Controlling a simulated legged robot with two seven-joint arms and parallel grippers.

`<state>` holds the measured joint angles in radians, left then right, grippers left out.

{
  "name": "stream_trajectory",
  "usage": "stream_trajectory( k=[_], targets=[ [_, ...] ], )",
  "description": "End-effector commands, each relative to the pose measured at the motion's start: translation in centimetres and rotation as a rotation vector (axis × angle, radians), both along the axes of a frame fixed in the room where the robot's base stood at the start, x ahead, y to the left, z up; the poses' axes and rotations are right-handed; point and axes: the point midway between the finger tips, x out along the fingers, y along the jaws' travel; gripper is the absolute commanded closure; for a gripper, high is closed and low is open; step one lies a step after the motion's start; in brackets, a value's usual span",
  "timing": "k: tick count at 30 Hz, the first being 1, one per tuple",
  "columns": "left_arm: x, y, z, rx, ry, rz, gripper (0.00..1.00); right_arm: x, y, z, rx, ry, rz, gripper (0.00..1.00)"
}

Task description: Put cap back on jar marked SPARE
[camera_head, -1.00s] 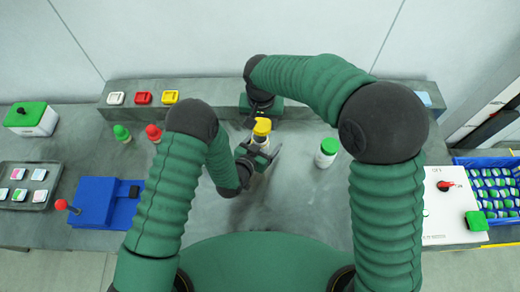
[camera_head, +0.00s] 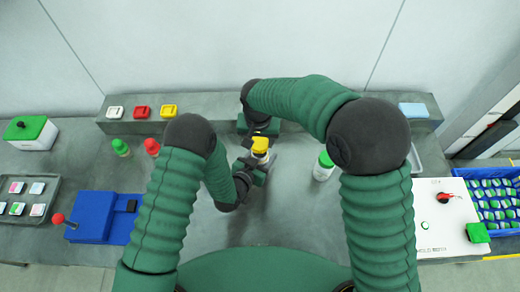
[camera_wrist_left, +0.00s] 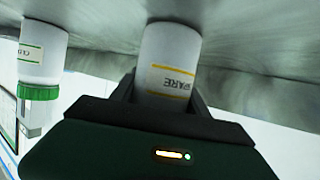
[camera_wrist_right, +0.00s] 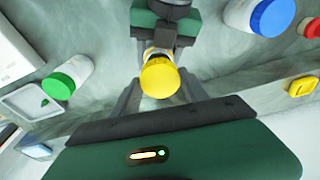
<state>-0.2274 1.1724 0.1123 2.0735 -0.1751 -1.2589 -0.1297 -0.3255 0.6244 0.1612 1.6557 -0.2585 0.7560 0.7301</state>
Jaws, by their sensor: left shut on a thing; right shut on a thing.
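The white jar marked SPARE (camera_wrist_left: 168,55) is upright between the fingers of my left gripper (camera_wrist_left: 163,92), which is shut on its body; its label shows in the left wrist view. In the head view the jar (camera_head: 261,158) stands in front of me with the yellow cap (camera_head: 260,144) at its top. My right gripper (camera_wrist_right: 158,92) is shut on the yellow cap (camera_wrist_right: 160,78), one finger on each side. The cap is over the jar's mouth, in line with it. Whether it is fully seated cannot be told, because the cap and fingers hide the rim.
A green-capped white jar (camera_head: 323,167) stands to the right. A blue-capped jar (camera_wrist_right: 265,18) shows in the right wrist view. A blue device (camera_head: 95,218) and white control box (camera_head: 447,220) flank the bench.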

Motion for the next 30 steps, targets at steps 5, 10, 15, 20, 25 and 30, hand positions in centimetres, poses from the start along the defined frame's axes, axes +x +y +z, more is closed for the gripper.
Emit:
stream_trajectory(
  k=[5,10,15,20,25,30],
  targets=[
    [0.0,0.2,0.0,-0.001,0.000,0.000,1.00,0.0,0.2,-2.3,-0.004,-0.002,0.001,0.85],
    [0.0,0.1,0.0,0.001,0.001,0.001,1.00,0.1,0.0,-2.4,-0.002,-0.004,0.001,0.85],
    [0.0,0.0,0.0,0.002,0.001,0.001,1.00,0.1,-0.1,-2.4,-0.001,-0.003,0.001,0.85],
    [0.0,0.0,0.0,0.001,0.002,0.001,1.00,0.1,0.0,-2.4,-0.001,-0.003,0.001,0.85],
    [0.0,0.0,0.0,0.000,0.001,0.000,1.00,0.1,0.1,-3.2,-0.002,-0.003,0.003,0.85],
    [0.0,0.0,0.0,0.001,0.001,0.001,1.00,0.0,0.1,-4.1,-0.001,-0.003,0.004,0.85]
  ],
)
